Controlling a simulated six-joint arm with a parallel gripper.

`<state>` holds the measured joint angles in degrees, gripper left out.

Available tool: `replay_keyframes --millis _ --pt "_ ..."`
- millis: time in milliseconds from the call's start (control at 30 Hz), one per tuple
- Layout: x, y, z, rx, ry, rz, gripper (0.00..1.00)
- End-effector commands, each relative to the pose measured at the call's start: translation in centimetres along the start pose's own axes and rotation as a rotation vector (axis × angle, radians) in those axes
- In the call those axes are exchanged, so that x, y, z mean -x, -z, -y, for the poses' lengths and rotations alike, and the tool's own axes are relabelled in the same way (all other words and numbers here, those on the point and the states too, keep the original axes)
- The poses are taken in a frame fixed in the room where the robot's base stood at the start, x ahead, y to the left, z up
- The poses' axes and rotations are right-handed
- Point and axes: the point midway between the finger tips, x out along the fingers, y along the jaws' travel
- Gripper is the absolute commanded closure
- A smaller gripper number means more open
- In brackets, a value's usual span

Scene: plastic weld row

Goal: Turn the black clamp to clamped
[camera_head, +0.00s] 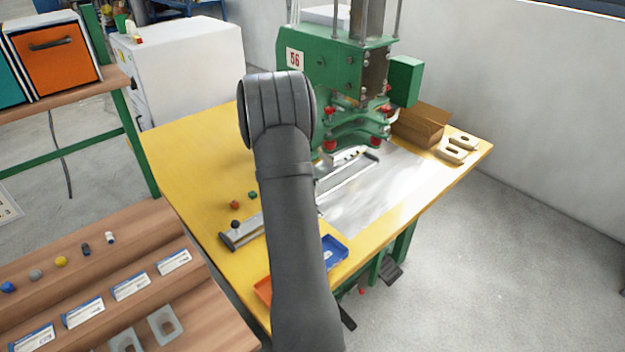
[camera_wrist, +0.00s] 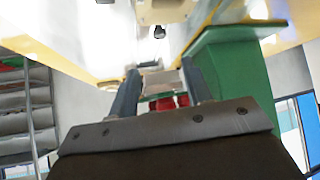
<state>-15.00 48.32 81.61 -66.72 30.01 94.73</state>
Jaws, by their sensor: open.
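I cannot pick out the black clamp for certain in either view. In the wrist view a small dark part (camera_wrist: 159,32) shows beyond the fingertips, too small to identify. My gripper (camera_wrist: 160,69) is open in the wrist view, with a finger at each side and pale and red parts of the surroundings visible between them. I see nothing clearly held. In the head view my arm hides the gripper and part of the worktable. The green press (camera_head: 320,68), marked 56, stands behind the arm, with red knobs (camera_head: 330,146) low on it.
A grey rail (camera_head: 345,177) lies on the yellow table (camera_head: 190,150), partly behind my arm. A blue tray (camera_head: 333,250) and an orange tray (camera_head: 263,290) sit near the front edge. A cardboard box (camera_head: 420,125) stands at right. Small coloured balls lie left of the arm.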

Motion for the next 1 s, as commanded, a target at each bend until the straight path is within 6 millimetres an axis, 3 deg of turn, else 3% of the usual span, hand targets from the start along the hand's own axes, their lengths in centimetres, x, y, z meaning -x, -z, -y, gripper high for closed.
replay_keyframes --millis 100,500,700,1000 --pt "-2.5 -0.1 -0.1 -0.002 -0.003 0.002 0.55" --pt "-9.5 -0.1 -0.1 -0.001 -0.001 0.002 0.55" --pt "-11.3 0.0 0.0 -0.003 0.0 0.001 0.55" --pt "-11.8 0.0 0.0 -0.001 0.001 0.0 0.55"
